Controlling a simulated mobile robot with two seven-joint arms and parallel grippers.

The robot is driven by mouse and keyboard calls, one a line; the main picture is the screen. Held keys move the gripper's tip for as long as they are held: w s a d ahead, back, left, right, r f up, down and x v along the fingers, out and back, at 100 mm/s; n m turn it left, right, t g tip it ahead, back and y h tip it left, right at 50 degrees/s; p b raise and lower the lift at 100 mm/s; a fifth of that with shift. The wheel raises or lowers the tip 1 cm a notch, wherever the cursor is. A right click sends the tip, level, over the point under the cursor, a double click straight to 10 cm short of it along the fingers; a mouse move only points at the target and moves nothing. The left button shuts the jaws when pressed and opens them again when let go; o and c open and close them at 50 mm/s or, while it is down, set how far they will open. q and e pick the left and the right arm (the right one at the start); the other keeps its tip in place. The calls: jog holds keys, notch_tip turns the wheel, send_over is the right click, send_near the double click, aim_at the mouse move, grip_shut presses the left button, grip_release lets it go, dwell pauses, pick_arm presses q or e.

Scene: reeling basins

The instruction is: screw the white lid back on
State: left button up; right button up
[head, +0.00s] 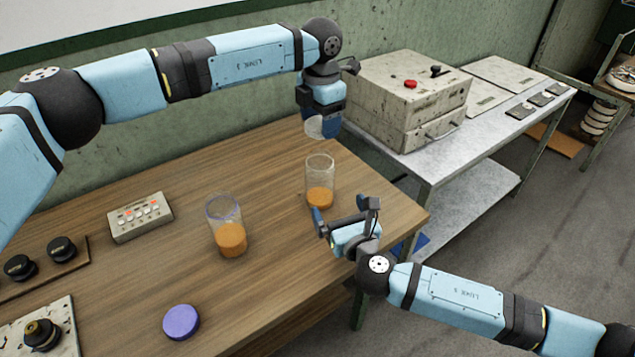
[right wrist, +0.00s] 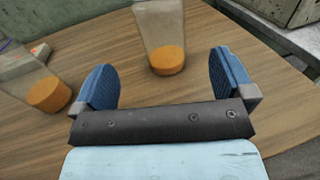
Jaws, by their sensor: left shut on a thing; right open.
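The white lid (head: 314,127) is a pale disc held on edge at the tip of my left gripper (head: 322,120), which is shut on it. It is above and apart from a clear jar (head: 320,172) with orange contents, upright and open-topped on the wooden table. My right gripper (head: 344,211) is open and empty just in front of this jar. In the right wrist view the jar (right wrist: 163,35) stands beyond and between the two blue fingers, touching neither. A second clear jar (head: 226,228) with orange contents stands to the left. A purple lid (head: 181,322) lies flat near the front.
A button panel (head: 140,216) and black knobs (head: 62,248) are at the table's left. A grey box with a red button (head: 405,95) stands on a metal side table (head: 450,150) at the right. The wood between the second jar and purple lid is clear.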

aim_at(320, 175)
pick_arm(q)
jog(key=shift+s, duration=0.1)
pick_arm(e)
jog(key=shift+s, duration=0.1)
jog(key=x, duration=1.2)
jog(key=shift+c, duration=0.2)
jog(key=c, duration=1.3)
pick_arm(q)
jog(key=shift+f, duration=2.55)
pick_arm(e)
jog(key=shift+o, duration=0.2)
pick_arm(q)
jog(key=shift+f, duration=0.85)
jog(key=shift+f, duration=0.55)
